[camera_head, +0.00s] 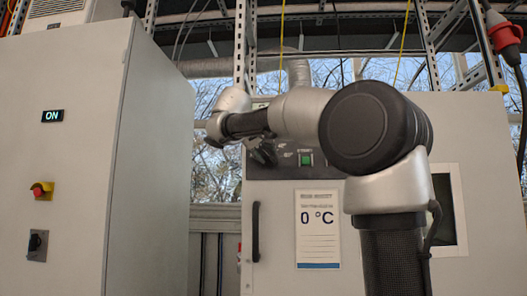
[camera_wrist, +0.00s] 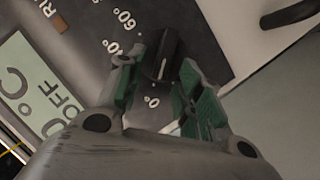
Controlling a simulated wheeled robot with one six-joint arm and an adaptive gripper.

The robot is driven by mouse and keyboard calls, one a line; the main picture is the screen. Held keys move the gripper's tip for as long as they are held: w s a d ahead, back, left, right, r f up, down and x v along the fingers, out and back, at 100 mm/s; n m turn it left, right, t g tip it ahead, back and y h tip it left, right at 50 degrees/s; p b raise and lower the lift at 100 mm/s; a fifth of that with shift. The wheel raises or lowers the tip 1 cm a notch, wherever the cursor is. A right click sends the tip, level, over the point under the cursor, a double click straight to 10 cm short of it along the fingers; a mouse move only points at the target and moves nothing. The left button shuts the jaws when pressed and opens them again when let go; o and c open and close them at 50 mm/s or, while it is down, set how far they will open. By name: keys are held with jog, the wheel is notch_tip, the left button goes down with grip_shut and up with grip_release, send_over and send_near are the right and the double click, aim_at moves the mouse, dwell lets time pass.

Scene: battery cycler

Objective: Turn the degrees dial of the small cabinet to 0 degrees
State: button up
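The degrees dial (camera_wrist: 161,56) is a black knob on the dark panel of the small cabinet (camera_head: 268,225). Its white mark points down towards the printed 0° label in the wrist view; 60° is printed further up. My gripper (camera_wrist: 161,64) has its green-padded fingers on either side of the knob, slightly apart from it as far as I can see. The display (camera_wrist: 30,95) shows part of "0°C" and "OFF". A sheet (camera_head: 318,229) on the cabinet front reads "0 °C".
A green start button (camera_head: 306,159) is right of my gripper on the panel. A black door handle (camera_head: 256,231) is below. A tall cabinet (camera_head: 72,160) with an ON display, a red-yellow switch and a black knob stands left. A red plug (camera_head: 505,37) hangs right.

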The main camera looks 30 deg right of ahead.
jog(key=v, duration=1.2)
